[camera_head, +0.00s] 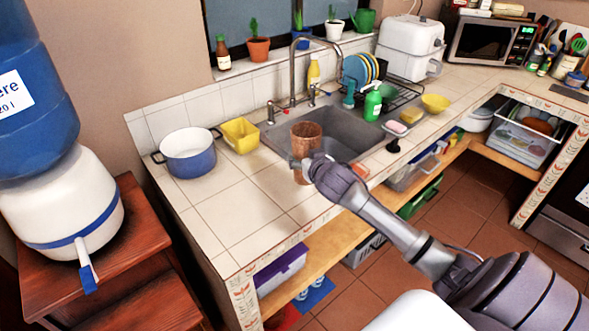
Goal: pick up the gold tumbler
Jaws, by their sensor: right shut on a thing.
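The gold tumbler (306,135) is a copper-gold, upright cup at the front left edge of the sink, in the middle of the head view. My right gripper (306,164) reaches in from the lower right and is shut on the tumbler's lower half. Part of the tumbler's lower side is hidden behind the gripper. I cannot tell whether the tumbler's base touches the counter. My left gripper is not in view.
A blue and white pot (188,158) and a yellow container (240,135) stand left of the sink (345,128). The faucet (292,75) rises behind it. A green soap bottle (372,103) stands to the right. The tiled counter (240,195) is clear at front left.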

